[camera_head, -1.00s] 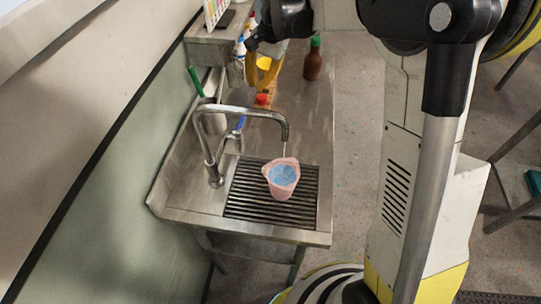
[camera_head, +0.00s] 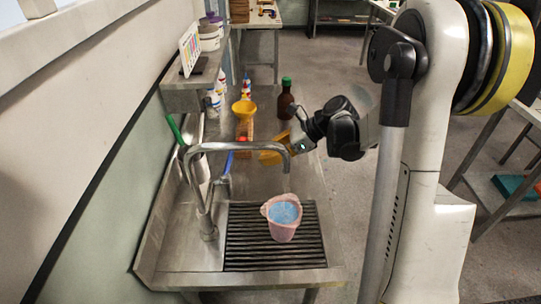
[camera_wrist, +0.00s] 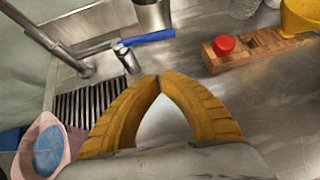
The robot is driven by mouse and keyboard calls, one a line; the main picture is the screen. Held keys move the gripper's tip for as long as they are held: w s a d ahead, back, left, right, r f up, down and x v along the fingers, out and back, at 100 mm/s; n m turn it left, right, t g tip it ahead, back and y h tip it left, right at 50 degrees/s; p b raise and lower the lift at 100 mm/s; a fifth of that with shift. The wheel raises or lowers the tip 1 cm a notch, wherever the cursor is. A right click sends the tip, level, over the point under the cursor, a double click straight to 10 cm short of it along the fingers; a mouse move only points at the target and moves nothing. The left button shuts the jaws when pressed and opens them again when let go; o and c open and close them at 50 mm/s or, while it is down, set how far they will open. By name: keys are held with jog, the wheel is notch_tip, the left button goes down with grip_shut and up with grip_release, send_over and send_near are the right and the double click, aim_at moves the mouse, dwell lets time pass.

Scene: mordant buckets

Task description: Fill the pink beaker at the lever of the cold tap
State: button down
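The pink beaker (camera_head: 282,230) stands upright on the dark drain grate below the spout of the tap (camera_head: 207,215). Pale blue liquid shows high inside it; the beaker also shows at the lower left in the wrist view (camera_wrist: 24,160). The blue lever (camera_head: 228,163) is at the tap's base and lies beside a metal stub in the wrist view (camera_wrist: 148,38). I see no stream under the spout. My gripper (camera_head: 263,158) is behind the spout, apart from the lever. Its yellow fingertips (camera_wrist: 160,78) meet with nothing between them.
A wooden block (camera_wrist: 255,48) with a red cap (camera_wrist: 224,44) is beyond my gripper. A yellow funnel (camera_head: 244,109) and a brown bottle (camera_head: 286,100) with a green cap stand farther back. Bare steel lies right of the grate.

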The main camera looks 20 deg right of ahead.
aim_at(228, 164)
jog(key=b+x, duration=0.1)
jog(key=x, duration=0.3)
jog(key=shift+f, duration=0.2)
jog(key=a, duration=0.1)
jog(key=w+a, duration=0.1)
jog(key=a+b, duration=0.1)
jog(key=shift+w+r, duration=0.3)
jog(key=shift+w+a+r, duration=0.15)
jog(key=shift+w+a, duration=0.1)
jog(key=shift+a, duration=0.1)
jog(key=shift+w+a+r+n+g, duration=0.15)
jog(key=shift+w+a+n+g, duration=0.2)
jog(key=shift+w+a, duration=0.3)
jog(key=shift+a, duration=0.05)
